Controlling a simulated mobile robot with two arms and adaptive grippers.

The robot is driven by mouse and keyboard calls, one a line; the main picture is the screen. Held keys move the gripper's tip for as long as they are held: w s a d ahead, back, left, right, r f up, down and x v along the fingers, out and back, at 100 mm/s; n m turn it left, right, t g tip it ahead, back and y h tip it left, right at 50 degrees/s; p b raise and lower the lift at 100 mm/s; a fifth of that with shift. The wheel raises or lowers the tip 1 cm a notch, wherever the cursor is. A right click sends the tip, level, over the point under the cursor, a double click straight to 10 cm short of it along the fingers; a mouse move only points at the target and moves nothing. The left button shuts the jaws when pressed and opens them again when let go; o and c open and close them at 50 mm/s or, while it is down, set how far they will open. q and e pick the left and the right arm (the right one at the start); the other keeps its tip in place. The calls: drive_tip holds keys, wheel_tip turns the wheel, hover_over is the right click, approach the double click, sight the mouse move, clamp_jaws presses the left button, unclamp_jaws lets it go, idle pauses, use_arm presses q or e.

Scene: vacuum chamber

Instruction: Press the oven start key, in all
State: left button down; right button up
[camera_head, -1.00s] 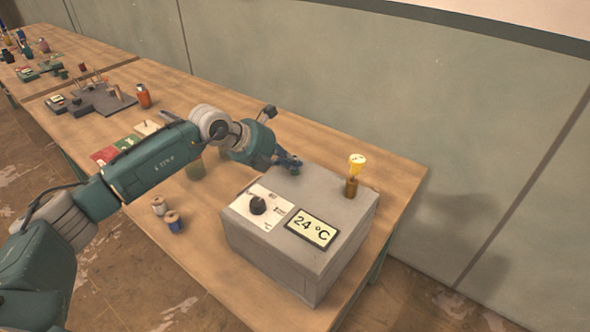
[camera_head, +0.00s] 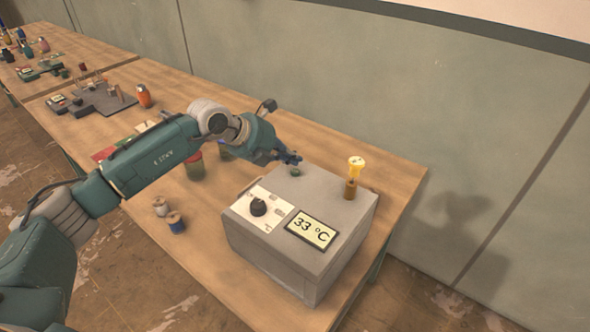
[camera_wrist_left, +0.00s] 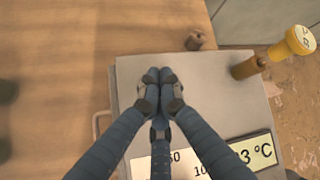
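The oven (camera_head: 305,262) is a grey box near the front end of the wooden table. Its top carries a white panel with a black dial (camera_head: 258,207) and a display (camera_head: 311,229) reading 33 °C. A small green key (camera_head: 296,171) shows on the top near the back left edge. My left gripper (camera_head: 293,159) is just above and behind this key, apart from it as far as I can tell. In the left wrist view its fingertips (camera_wrist_left: 160,76) are together, with nothing seen between them, over the oven top; the key is not visible there. My right gripper is out of view.
A red-and-green jar (camera_head: 195,167) is below my left arm. An orange bottle (camera_head: 143,96) stands farther back.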

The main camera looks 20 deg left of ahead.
sight(292, 171)
use_arm(q)
drive_tip(key=shift+r+p, duration=1.15)
drive_tip(key=shift+r, duration=1.05)
